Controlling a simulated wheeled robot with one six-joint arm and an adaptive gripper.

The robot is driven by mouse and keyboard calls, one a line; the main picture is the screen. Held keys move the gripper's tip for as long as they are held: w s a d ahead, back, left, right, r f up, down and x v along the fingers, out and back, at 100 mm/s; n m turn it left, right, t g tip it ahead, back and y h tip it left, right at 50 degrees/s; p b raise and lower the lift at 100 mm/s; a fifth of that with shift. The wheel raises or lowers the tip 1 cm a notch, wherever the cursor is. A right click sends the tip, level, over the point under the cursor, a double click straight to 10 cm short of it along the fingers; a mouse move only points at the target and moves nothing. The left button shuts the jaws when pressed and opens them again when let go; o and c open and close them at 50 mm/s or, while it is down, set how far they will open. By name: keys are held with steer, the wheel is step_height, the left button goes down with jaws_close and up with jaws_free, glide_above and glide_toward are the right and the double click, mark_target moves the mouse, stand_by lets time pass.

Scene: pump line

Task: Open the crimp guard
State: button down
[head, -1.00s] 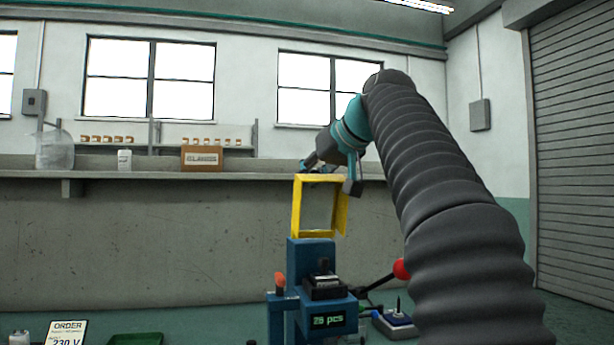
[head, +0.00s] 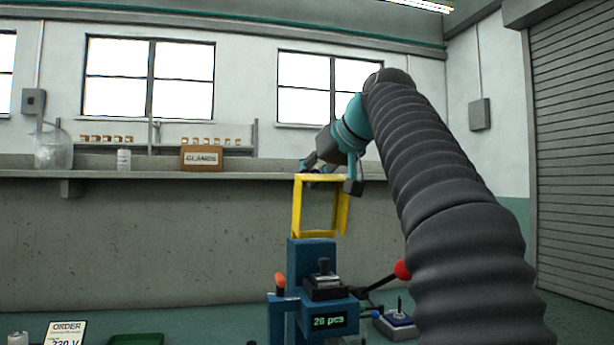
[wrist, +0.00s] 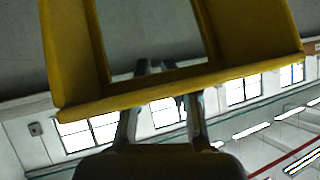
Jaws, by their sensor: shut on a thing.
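The crimp guard is a yellow open frame (head: 298,207) standing raised above the blue crimp machine (head: 312,252) in the head view. My gripper (head: 312,165) is at the guard's top edge, and its fingertips are partly hidden there. In the wrist view the yellow guard (wrist: 180,88) fills the upper part, and the fingers of my gripper (wrist: 165,105) reach up to its edge bar from below. My gripper is shut on the guard.
A lever with a red knob (head: 402,270) sticks out at the machine's right, close to my arm. A shelf (head: 120,174) with a GLANDS box (head: 201,158) runs along the wall behind. A green tray (head: 135,340) and an order card (head: 66,333) are at lower left.

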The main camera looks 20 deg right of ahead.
steer(key=shift+d+r, duration=0.15)
steer(key=shift+d, duration=0.05)
stand_by(0.6)
steer(key=c, duration=1.4)
jaws_free()
steer(key=o, duration=0.4)
steer(key=shift+d, duration=0.2)
steer(key=shift+a, duration=0.25)
steer(key=v, duration=1.2)
